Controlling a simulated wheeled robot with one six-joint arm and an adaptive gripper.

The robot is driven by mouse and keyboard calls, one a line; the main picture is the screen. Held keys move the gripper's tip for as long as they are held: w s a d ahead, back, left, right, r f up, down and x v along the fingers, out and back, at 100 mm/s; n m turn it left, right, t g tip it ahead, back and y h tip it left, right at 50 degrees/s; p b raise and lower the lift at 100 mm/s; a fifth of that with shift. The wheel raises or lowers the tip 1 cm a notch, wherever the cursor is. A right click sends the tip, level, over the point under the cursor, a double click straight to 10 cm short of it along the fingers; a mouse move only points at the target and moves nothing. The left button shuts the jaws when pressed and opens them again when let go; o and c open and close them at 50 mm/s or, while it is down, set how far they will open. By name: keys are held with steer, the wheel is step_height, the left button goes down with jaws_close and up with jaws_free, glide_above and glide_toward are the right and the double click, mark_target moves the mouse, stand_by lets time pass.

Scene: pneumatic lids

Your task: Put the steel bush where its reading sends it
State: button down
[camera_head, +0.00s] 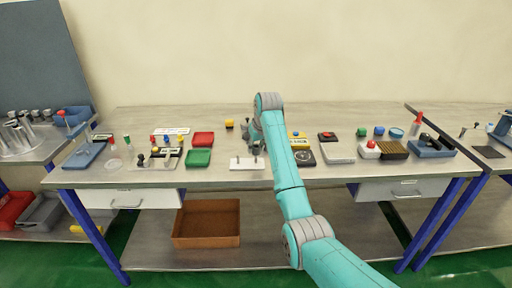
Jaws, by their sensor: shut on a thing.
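My gripper (254,143) is low over the middle of the workbench, just behind a white block (247,164). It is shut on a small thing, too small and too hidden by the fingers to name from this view. I cannot make out the steel bush for certain anywhere. A red tray (203,139) and a green tray (198,158) lie left of my gripper. A dark device with a round dial (305,158) stands right of my arm, with a yellow device (297,137) behind it. No reading is legible.
Several small knobbed parts crowd the left side. A brown bin (207,224) sits on the lower shelf. The bench's back strip is mostly clear.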

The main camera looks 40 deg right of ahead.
steer(key=shift+f, duration=2.3)
stand_by(2.0)
steer(key=shift+c, duration=1.2)
jaws_free()
steer(key=shift+r, duration=3.5)
